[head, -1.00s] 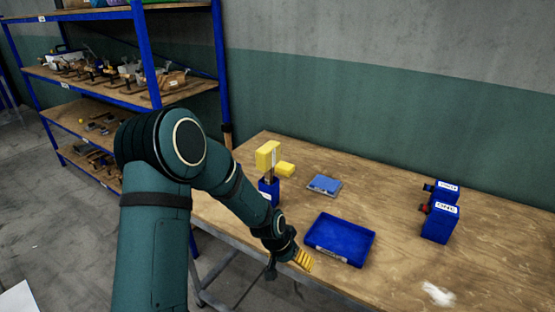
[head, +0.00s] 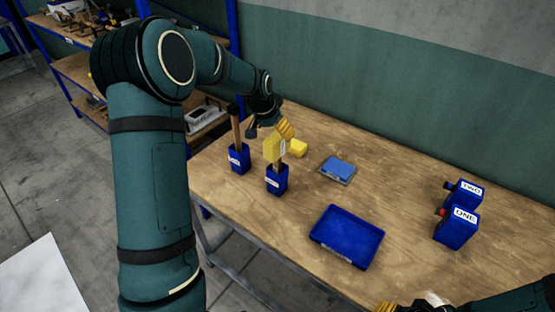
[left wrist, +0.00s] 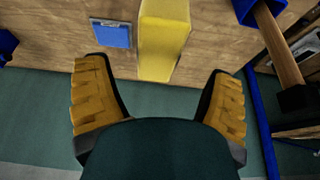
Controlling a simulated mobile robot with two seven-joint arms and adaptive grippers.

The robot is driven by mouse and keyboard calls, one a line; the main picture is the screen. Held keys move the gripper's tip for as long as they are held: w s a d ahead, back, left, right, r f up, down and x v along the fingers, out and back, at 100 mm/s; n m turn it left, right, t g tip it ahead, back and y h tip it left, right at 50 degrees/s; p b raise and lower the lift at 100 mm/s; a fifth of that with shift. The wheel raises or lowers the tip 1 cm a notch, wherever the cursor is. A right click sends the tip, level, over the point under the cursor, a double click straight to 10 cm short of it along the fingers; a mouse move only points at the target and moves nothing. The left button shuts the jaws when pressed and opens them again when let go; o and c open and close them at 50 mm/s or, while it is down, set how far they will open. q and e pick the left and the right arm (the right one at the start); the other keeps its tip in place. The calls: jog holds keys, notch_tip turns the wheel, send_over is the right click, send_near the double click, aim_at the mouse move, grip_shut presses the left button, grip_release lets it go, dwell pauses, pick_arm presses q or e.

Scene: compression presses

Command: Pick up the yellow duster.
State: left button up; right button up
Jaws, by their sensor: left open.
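A yellow duster head (head: 273,150) stands upright on a stick in a blue holder (head: 277,182) on the workbench. My left gripper (head: 284,130) is open, just above and behind the upright yellow head. In the left wrist view a yellow block (left wrist: 163,40) lies ahead between the spread fingers, apart from both. I cannot tell for sure which yellow piece it is.
A second blue holder (head: 239,160) with a wooden handle stands left of the duster. A blue pad (head: 338,169), a blue tray (head: 347,237) and blue boxes marked ONE (head: 458,228) and TWO (head: 464,193) are on the bench (head: 410,170). The shelf rack (head: 78,70) stands at the left.

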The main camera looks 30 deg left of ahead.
pick_arm(q)
jog(key=shift+w+f, duration=0.3)
jog(key=shift+f, duration=0.35)
jog(key=shift+s+p+x, duration=0.15)
jog(key=shift+x, duration=1.15)
jog(key=shift+s+p+x, duration=0.15)
jog(key=shift+s+x, duration=0.05)
jog(key=shift+x, duration=1.15)
jog(key=shift+d, duration=0.1)
jog(key=c, duration=1.4)
